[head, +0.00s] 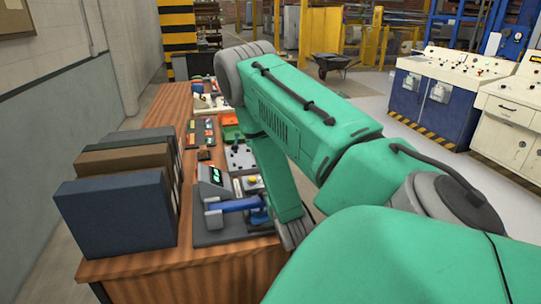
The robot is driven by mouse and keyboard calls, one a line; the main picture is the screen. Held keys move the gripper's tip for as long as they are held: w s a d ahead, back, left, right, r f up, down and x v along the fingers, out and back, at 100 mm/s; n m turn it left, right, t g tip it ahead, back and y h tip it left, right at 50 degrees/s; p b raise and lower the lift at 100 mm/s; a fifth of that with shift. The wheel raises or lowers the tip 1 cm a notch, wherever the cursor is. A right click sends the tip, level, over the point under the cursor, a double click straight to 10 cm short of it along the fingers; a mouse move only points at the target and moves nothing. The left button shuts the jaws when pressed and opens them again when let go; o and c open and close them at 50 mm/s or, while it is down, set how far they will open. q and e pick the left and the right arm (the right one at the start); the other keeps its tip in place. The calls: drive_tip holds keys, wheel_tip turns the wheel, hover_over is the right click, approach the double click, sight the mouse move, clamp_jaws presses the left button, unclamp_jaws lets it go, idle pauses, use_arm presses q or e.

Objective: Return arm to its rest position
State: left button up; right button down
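My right arm (310,110), green with grey joints, comes in from the lower right and reaches over the desk. It bends at a grey elbow joint (240,68), and its forearm (275,180) points down and back toward me. A grey ribbed part (292,230) shows at the forearm's lower end. The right gripper itself is hidden behind my arm, so I cannot see whether it holds anything. My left arm and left gripper are not in view.
A wooden desk (125,268) runs along the left. Beside my forearm is a device with a blue handle (235,205). Control consoles (440,90) and a wheelbarrow (333,62) stand beyond open floor.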

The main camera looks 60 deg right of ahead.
drive_tip(key=shift+w+a, duration=0.1)
drive_tip(key=shift+a, duration=0.05)
drive_tip(key=shift+a+r, duration=0.2)
drive_tip(key=shift+a, duration=0.05)
drive_tip(key=a+f+n+g+y+b, duration=0.4)
drive_tip(key=a+f+y, duration=0.3)
drive_tip(key=a+f, duration=0.95)
drive_tip(key=s+a+f+n+g+y+b, duration=0.2)
drive_tip(key=s+a+f, duration=0.2)
drive_tip(key=s+a, duration=0.2)
drive_tip(key=s+a+f+n+g+y+b, duration=0.2)
drive_tip(key=s+a, duration=0.5)
drive_tip(key=a, duration=0.4)
wheel_tip(320, 180, down, 2)
drive_tip(key=shift+a+f+n+g+y, duration=0.1)
drive_tip(key=shift+a+n+g+y, duration=0.1)
drive_tip(key=shift+n+g+y, duration=0.35)
drive_tip(key=shift+n, duration=0.25)
